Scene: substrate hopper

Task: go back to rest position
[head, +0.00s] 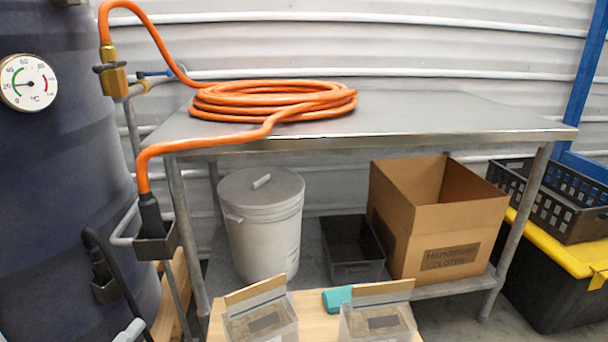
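Neither of my grippers shows in the head view, and no arm of mine can be made out for sure. Two clear boxes, a left one (262,326) and a right one (380,328), stand on a light wooden surface (318,326) at the bottom edge. Each has a brown strip raised along its back. A teal item (337,298) lies between them, partly hidden by the right box. The lower parts of both boxes are cut off by the picture's edge.
A metal table (420,118) carries a coiled orange hose (270,98). Below it are a grey lidded bin (262,225), a black bin (352,262) and an open cardboard box (450,220). A dark tank (50,180) fills the left. A black crate (560,205) sits right.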

